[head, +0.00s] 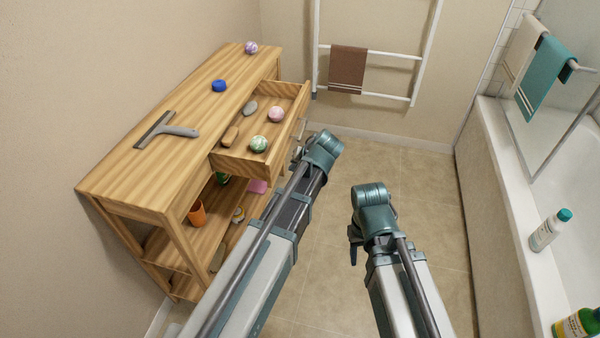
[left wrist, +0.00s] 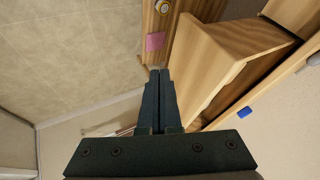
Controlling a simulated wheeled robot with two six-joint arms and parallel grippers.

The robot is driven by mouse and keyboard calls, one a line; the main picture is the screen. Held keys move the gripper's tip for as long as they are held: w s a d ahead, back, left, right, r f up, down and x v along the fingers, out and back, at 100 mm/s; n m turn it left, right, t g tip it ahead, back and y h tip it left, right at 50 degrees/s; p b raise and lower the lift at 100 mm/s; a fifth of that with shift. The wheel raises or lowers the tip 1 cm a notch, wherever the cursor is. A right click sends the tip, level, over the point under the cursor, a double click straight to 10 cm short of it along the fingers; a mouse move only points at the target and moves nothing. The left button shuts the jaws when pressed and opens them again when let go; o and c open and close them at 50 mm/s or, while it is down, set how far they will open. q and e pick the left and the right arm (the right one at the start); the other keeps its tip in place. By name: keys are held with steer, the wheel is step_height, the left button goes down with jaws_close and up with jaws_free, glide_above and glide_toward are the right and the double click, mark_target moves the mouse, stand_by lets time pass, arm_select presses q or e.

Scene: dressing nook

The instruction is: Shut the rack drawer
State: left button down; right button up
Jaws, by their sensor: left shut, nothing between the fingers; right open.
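The wooden rack (head: 150,165) stands along the left wall. Its drawer (head: 245,165) is pulled out at the far end, towards the right. In it lie a green-and-white ball (head: 259,143), a pink ball (head: 276,114) and two stone-like pieces (head: 231,135). My left gripper (left wrist: 160,75) is shut and empty; in the left wrist view its fingertips are beside the open drawer (left wrist: 235,50), and I cannot tell if they touch it. In the head view my left arm mostly hides this gripper. My right gripper (head: 354,248) is open over the floor, away from the rack.
A squeegee (head: 165,130), a blue item (head: 219,86) and a purple ball (head: 251,47) lie on the rack top. An orange cup (head: 197,213) stands on a lower shelf. A towel ladder (head: 390,97) leans at the back; a bathtub (head: 510,220) bounds the right. Floor between is clear.

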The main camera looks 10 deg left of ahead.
mark_target(222, 153)
arm_select(q)
steer(key=a+p, duration=0.1)
steer(key=a, duration=0.3)
steer(key=shift+w, duration=0.1)
steer(key=shift+a, duration=0.1)
steer(key=a, duration=1.9)
steer(key=shift+w+a, duration=0.15)
steer(key=shift+w, duration=0.2)
steer(key=shift+a, duration=0.45)
arm_select(e)
steer(key=shift+d, duration=0.1)
arm_select(q)
steer(key=shift+a+r, duration=0.1)
